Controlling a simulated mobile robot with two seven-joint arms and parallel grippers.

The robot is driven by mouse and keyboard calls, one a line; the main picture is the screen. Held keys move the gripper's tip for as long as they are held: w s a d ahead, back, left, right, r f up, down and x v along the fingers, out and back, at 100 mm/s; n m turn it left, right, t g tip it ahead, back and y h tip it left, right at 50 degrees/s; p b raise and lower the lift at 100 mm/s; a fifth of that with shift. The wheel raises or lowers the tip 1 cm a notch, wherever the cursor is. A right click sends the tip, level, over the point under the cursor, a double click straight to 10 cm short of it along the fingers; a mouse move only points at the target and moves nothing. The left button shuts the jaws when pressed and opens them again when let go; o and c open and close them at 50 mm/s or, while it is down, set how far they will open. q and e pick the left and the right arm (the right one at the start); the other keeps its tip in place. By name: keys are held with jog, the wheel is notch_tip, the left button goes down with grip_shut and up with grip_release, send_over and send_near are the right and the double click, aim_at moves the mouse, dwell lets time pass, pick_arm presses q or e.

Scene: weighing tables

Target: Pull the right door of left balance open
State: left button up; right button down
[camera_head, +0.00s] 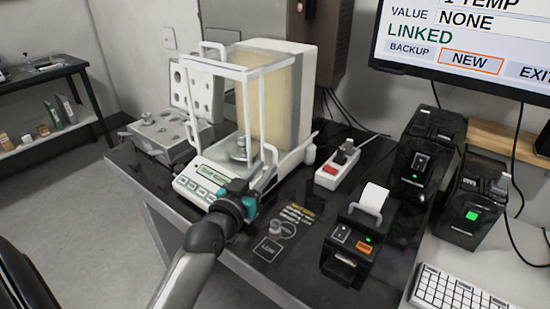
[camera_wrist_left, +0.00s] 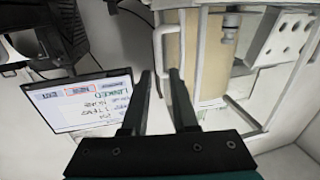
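The balance (camera_head: 302,105) is white with a clear draft shield and stands on the dark table; only one balance shows. Its right door has a white bar handle (camera_head: 266,155), which also shows in the left wrist view (camera_wrist_left: 157,50). That door looks closed, though its clear pane is hard to see. My left gripper (camera_head: 262,180) is at the front right corner of the balance, by this handle. In the left wrist view its two fingers (camera_wrist_left: 160,75) are apart, and the handle bar appears between their tips. Contact cannot be told. My right gripper is not in view.
A weight case (camera_head: 158,133) stands open left of the balance. A power strip (camera_head: 340,165), a small printer (camera_head: 350,243) and black devices (camera_head: 425,150) stand to the right. A monitor (camera_head: 470,45) hangs behind them.

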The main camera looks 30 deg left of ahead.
aim_at(274, 158)
pick_arm(q)
jog(key=w, duration=0.4)
jog(key=shift+w+a+b, duration=0.25)
jog(key=shift+w+b, duration=0.1)
jog(key=shift+b, duration=0.05)
jog(key=shift+w, duration=0.65)
jog(key=shift+w+a, duration=0.1)
jog(key=shift+w, duration=0.2)
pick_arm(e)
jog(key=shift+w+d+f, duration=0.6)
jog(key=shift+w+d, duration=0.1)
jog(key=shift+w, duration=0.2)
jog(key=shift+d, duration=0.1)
pick_arm(q)
grip_shut()
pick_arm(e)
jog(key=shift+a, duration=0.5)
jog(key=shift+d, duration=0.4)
